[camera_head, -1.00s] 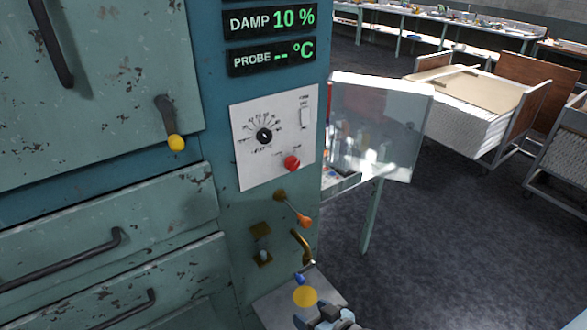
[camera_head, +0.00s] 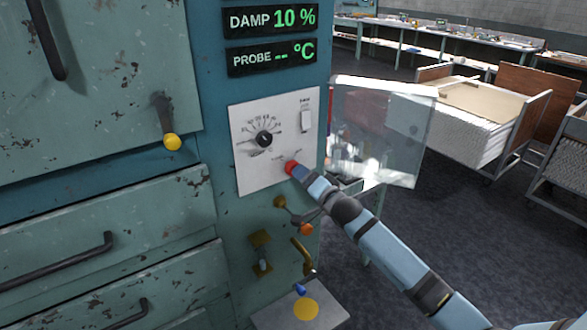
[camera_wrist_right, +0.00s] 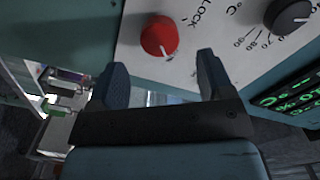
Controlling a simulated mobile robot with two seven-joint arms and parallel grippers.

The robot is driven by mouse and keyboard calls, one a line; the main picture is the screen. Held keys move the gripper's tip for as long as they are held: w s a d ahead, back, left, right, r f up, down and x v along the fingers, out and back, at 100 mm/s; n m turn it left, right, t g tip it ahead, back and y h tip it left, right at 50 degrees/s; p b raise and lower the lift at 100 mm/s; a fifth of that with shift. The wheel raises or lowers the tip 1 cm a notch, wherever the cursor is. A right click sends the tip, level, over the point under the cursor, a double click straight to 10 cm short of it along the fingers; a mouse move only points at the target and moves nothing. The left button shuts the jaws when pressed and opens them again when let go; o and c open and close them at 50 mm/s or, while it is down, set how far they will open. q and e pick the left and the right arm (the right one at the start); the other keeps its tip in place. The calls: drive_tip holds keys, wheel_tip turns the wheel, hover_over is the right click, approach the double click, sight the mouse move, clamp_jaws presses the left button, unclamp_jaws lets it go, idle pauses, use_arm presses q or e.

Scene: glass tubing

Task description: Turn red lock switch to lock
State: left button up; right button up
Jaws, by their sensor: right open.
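The red lock switch (camera_head: 290,168) is a round red knob low on the white control panel (camera_head: 250,181). In the right wrist view the red knob (camera_wrist_right: 160,36) has a pale pointer mark, with the word LOCK printed beside it. My right gripper (camera_head: 299,172) is at the knob in the head view and partly covers it. In the right wrist view my right gripper (camera_wrist_right: 161,72) is open, its two blue fingers on either side of the knob's line, with nothing between them. Whether the fingers touch the knob cannot be told. My left gripper is not in view.
Below are an orange-tipped lever (camera_head: 306,229) and a brass handle (camera_head: 301,249). A clear pane (camera_head: 385,130) stands to the right.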

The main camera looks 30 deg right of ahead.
sight(292, 168)
drive_tip(key=w, duration=0.6)
drive_tip(key=shift+w+a, duration=0.25)
drive_tip(key=shift+a, duration=0.1)
drive_tip(key=c, duration=0.9)
